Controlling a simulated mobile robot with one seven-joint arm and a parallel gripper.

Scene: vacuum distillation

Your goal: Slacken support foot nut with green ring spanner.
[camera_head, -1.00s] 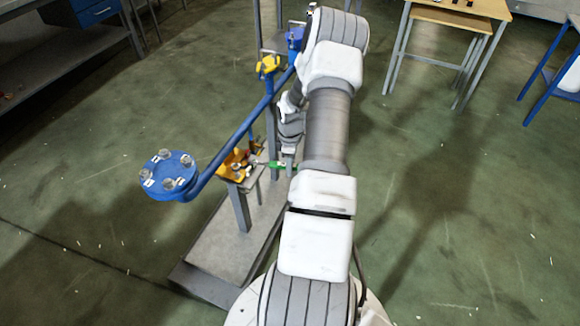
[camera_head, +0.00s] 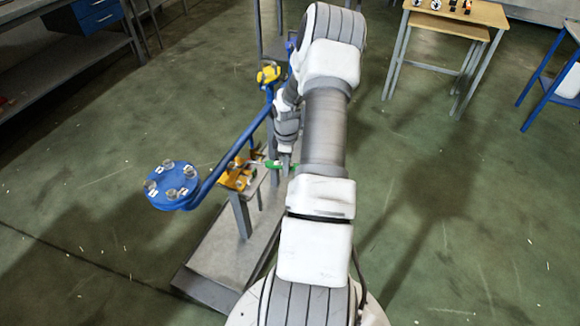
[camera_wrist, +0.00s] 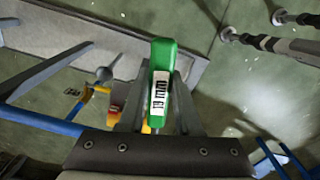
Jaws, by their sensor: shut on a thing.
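The green ring spanner (camera_wrist: 163,62) is held between the fingers of my gripper (camera_wrist: 159,108). Its green handle carries a white label reading 19 mm in the wrist view. In the head view the spanner (camera_head: 274,163) shows as a short green piece beside the yellow-orange support foot (camera_head: 237,178), and my gripper (camera_head: 285,152) is right of that foot, partly behind my arm. Bright metal fasteners show on the foot. The spanner's ring end is too small to tell whether it is around the foot's nut or beside it.
A blue pipe (camera_head: 229,148) with a bolted round flange (camera_head: 172,186) runs along the left of my arm. Another yellow clamp (camera_head: 268,75) stands farther back. The grey base plate (camera_head: 215,255) lies below. Wooden tables (camera_head: 480,12) stand at the back right. Open floor lies on both sides.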

